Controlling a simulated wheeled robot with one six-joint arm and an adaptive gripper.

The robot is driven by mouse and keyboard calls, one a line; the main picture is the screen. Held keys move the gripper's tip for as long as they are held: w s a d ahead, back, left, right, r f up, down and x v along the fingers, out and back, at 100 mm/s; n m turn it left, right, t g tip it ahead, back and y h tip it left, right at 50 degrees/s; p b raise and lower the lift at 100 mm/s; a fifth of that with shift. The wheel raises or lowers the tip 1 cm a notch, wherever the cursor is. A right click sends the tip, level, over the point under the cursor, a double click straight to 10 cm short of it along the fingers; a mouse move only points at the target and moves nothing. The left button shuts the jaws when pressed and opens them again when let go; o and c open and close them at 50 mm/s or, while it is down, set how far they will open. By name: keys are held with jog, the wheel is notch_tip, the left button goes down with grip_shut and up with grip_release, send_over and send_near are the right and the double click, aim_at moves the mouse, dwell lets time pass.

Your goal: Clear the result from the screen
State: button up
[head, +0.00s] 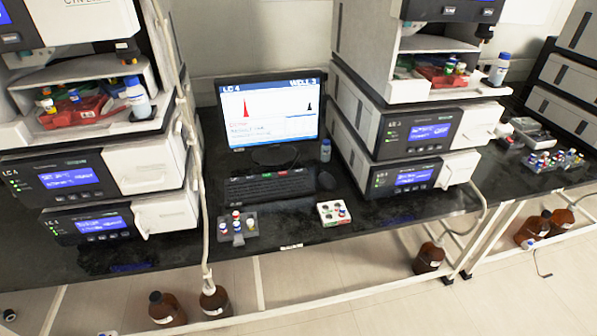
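The screen (268,112) stands upright on the black bench between two instrument stacks. It is lit and shows a result: a blue header reading "LC 4" at left and what looks like "WELL 3" at right, a red peak, a smaller black peak, and lines of text too small to read. A black keyboard (268,188) lies in front of it, with a few small coloured keys, red and green, along its back edge. A dark mouse (326,181) lies right of the keyboard. My gripper is not in view.
Left (75,190) and right (412,150) instrument stacks flank the screen. A small vial rack (237,238) and a white tray (325,220) sit near the bench's front edge. A blue-capped bottle (325,151) stands right of the screen. Brown bottles (428,260) stand below the bench.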

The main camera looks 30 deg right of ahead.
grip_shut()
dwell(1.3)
